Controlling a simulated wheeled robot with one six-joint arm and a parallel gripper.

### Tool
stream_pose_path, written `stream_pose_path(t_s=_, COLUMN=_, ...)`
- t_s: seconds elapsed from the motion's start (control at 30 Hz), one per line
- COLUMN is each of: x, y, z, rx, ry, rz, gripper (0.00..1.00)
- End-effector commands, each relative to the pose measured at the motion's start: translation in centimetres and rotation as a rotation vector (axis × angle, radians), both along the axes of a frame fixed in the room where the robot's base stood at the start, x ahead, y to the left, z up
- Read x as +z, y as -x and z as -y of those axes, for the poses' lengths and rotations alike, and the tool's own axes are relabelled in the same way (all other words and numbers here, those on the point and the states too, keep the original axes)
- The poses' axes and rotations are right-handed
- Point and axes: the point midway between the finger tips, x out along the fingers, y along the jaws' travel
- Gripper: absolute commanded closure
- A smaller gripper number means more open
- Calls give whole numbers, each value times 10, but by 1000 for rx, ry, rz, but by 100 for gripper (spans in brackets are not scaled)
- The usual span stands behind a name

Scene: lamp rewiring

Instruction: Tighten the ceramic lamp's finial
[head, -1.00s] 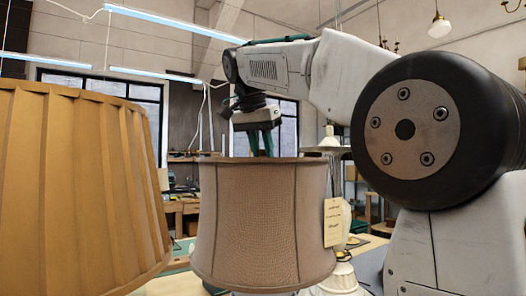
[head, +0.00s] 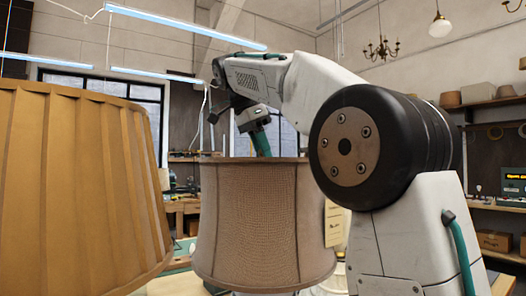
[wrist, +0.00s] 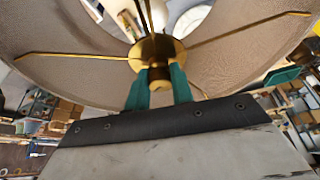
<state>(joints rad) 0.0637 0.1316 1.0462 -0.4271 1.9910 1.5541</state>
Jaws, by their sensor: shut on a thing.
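The lamp's taupe fabric shade (head: 247,225) stands in the middle of the head view, with a paper tag (head: 334,226) at its right side. My gripper (head: 263,150) reaches down inside its top rim, so its fingertips are hidden there. In the wrist view, the two teal fingers of my gripper (wrist: 159,88) are shut on the brass finial (wrist: 158,76), one on each side. The finial sits at the brass hub (wrist: 156,48), where thin brass spokes (wrist: 80,56) meet inside the shade. The lamp's base is mostly hidden.
A large pleated ochre shade (head: 75,190) fills the left of the head view, close to the taupe one. Shelves with boxes (head: 495,240) stand at the right wall. A pendant light (head: 439,24) hangs above.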

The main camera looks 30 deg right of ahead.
Motion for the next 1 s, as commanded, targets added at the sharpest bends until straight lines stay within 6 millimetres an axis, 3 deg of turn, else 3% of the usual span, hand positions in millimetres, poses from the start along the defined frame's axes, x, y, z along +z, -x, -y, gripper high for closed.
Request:
stream_pose_path(t_s=0.47, x=0, y=0, z=0, rx=-12, ry=0, rz=1, gripper=100)
stream_pose_path(t_s=0.5, x=0, y=0, z=0, rx=-12, ry=0, rz=1, gripper=66)
stream_pose_path(t_s=0.53, x=0, y=0, z=0, rx=-12, ry=0, rz=1, gripper=57)
stream_pose_path(t_s=1.0, x=0, y=1, z=0, rx=73, ry=0, rz=0, gripper=55)
